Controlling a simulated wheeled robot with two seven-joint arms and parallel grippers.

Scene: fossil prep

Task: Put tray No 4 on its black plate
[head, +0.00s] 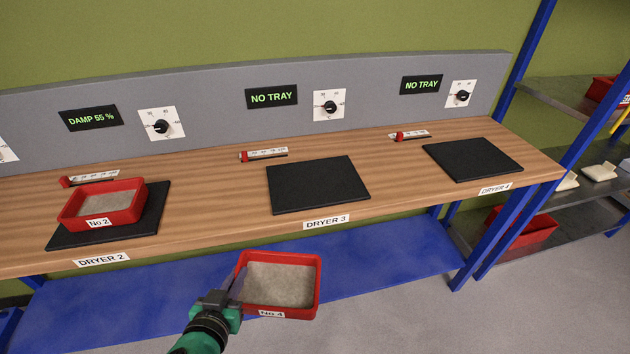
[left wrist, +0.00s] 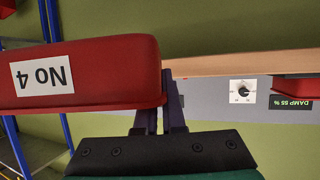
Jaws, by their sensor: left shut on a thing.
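The red tray No 4 (head: 318,287), with grey-beige fill and a white label, is in the air in front of the bench in the head view. My left gripper (head: 237,289) is shut on its left wall. The left wrist view shows the tray (left wrist: 110,68) close up, its label upside down, with the gripper fingers (left wrist: 165,108) at its edge. The black plate of Dryer 4 (head: 472,159) lies bare at the right end of the bench, farther right and back from the tray. My right gripper is not in view.
Red tray No 2 (head: 137,212) sits on the Dryer 2 plate (head: 75,238). The Dryer 3 plate (head: 317,184) is bare. Small red-ended gauges (head: 408,135) lie behind the plates. A blue-framed rack (head: 520,222) with shelves stands at the right.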

